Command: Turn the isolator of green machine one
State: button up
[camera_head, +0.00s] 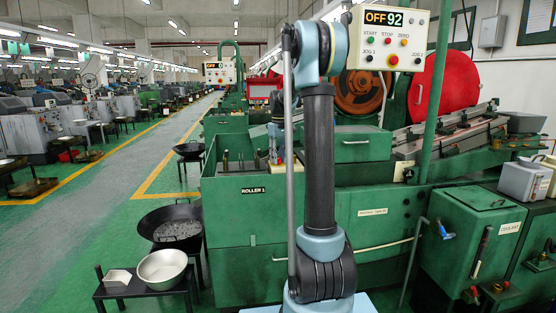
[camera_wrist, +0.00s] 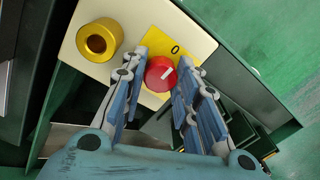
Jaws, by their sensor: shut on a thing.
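In the wrist view the red isolator knob (camera_wrist: 158,75) sits on a yellow plate (camera_wrist: 160,42) marked 0, on a cream panel (camera_wrist: 194,28). The knob's short white mark slants toward the upper right. My gripper (camera_wrist: 165,65) has its two fingers on either side of the knob, shut on it. In the head view my arm stands in front of the green machine (camera_head: 235,225) labelled ROLLER 1, and it hides most of my gripper and the knob. The control box (camera_head: 361,50) above shows OFF 92.
A brass ring (camera_wrist: 97,40) stands on the panel left of the knob. A green COOLANT cabinet (camera_head: 470,245) stands at the right. A black pan (camera_head: 172,226) and a pale bowl (camera_head: 162,268) stand at the left. The green aisle floor beyond them is open.

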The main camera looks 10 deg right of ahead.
jog(key=shift+w+n, duration=0.15)
jog(key=shift+n, duration=0.35)
jog(key=o, duration=1.1)
notch_tip(320, 180, up, 12)
jog(key=shift+d, duration=0.15)
jog(key=shift+f, duration=0.1)
